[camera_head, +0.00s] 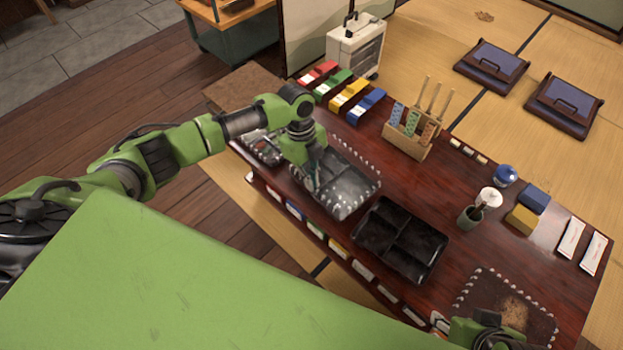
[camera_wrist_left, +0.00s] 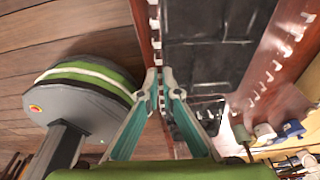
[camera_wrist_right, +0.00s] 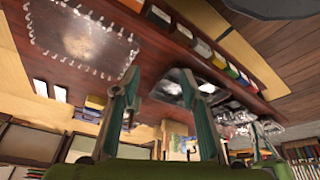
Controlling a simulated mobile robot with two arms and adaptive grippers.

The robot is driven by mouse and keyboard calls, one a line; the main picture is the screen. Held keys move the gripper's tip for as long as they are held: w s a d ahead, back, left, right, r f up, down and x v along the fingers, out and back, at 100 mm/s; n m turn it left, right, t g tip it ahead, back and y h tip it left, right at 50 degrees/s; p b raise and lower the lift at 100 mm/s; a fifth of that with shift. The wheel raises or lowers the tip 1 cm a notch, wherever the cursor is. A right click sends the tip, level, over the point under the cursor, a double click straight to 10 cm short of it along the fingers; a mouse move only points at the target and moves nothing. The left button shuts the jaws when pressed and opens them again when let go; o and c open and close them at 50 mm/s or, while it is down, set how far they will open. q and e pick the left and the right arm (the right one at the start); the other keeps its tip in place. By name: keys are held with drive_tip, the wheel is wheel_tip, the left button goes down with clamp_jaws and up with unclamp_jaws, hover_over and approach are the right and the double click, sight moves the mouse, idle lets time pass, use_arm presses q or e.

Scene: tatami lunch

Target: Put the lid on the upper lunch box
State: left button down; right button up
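A black divided lunch box (camera_head: 402,240) sits open on the low table. A second divided tray (camera_head: 345,188) to its upper left looks greyer and glossy, as if under a clear lid; the lid's outline is hard to make out. My left gripper (camera_head: 312,180) is at that tray's left side. In the left wrist view my left fingertips (camera_wrist_left: 161,80) are close together at the edge of a dark divided tray (camera_wrist_left: 205,65); whether they pinch a rim is unclear. My right gripper (camera_wrist_right: 160,80) is open and empty, near the table's right end.
Another glossy tray (camera_head: 262,150) is at the table's left end. A dotted mat (camera_head: 482,290) with brown crumbs lies at the right end.

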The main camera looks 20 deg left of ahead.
use_arm(q)
drive_tip(key=shift+f, duration=0.55)
drive_tip(key=shift+f+b, duration=0.25)
drive_tip(key=shift+b, duration=0.1)
use_arm(e)
drive_tip(key=shift+t, duration=0.9)
drive_tip(key=shift+w+a+r, duration=0.15)
drive_tip(key=shift+w+a, duration=0.05)
drive_tip(key=shift+w, duration=0.45)
drive_tip(key=shift+w+a+r, duration=0.15)
drive_tip(key=shift+w+r, duration=0.05)
drive_tip(key=shift+w, duration=0.5)
drive_tip(key=shift+w+a+r, duration=0.15)
drive_tip(key=shift+w+a, duration=0.05)
drive_tip(key=shift+w, duration=0.45)
drive_tip(key=shift+s+f, duration=0.15)
drive_tip(key=shift+s, duration=0.15)
drive_tip(key=shift+s+d+f, duration=0.1)
drive_tip(key=shift+s+d, duration=0.05)
drive_tip(key=shift+s, duration=0.15)
drive_tip(key=shift+s+f+g, duration=0.1)
drive_tip(key=shift+s+g, duration=0.15)
drive_tip(key=shift+g, duration=0.05)
drive_tip(key=shift+s, duration=0.1)
use_arm(q)
drive_tip(key=shift+f, duration=0.1)
use_arm(e)
drive_tip(key=shift+s+d+f, duration=0.1)
drive_tip(key=shift+s+d, duration=0.05)
drive_tip(key=shift+s, duration=0.05)
